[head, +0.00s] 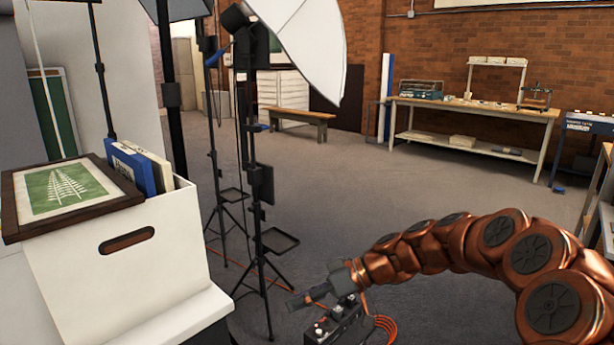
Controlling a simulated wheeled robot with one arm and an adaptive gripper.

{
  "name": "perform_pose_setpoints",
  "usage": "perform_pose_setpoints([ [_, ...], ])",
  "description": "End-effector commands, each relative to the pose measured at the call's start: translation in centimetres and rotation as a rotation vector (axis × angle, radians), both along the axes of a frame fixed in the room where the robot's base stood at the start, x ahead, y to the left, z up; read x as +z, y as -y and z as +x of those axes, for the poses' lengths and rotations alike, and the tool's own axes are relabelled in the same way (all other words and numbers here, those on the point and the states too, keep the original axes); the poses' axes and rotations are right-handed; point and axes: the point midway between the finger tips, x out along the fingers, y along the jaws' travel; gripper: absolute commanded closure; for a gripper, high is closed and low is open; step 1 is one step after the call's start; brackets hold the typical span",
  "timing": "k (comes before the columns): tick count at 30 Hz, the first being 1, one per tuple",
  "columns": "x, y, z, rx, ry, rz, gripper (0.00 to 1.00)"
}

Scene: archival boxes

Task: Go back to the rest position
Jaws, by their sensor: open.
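My arm reaches in from the right edge in copper-coloured links. My gripper (296,301) is at its left end, low in the middle of the head view. It is dark, points to the left and is open, with nothing seen between its fingers. It shows in front of the grey floor, to the right of the white archival box (170,262) and clear of it. The box has an oval hand slot and stands on a white surface. A framed green leaf print (66,188) lies across its top, beside upright blue (133,167) and white folders.
Black light stands (262,190) with a white umbrella (308,45) stand beyond the box. A black unit (335,328) with orange cable shows below my gripper. A workbench (470,108) and a low bench (303,114) stand farther back. The middle floor is clear.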

Motion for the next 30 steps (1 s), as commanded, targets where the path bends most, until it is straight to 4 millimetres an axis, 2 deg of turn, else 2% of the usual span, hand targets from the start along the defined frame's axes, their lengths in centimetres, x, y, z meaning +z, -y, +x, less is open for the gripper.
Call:
perform_pose_setpoints([
  [1,2.8,-0.2,-1.6,0.011,-0.020,-0.032,0.45],
  [3,4.5,-0.3,-3.8,0.019,-0.066,-0.081,0.45],
  [8,8.1,0.1,-8.7,0.014,-0.161,-0.212,0.45],
  [14,11.6,1.9,-14.5,-0.040,-0.269,-0.395,0.45],
  [23,15.9,6.8,-22.2,-0.229,-0.415,-0.684,0.45],
  [30,19.2,12.2,-27.6,-0.468,-0.516,-0.895,0.45],
])
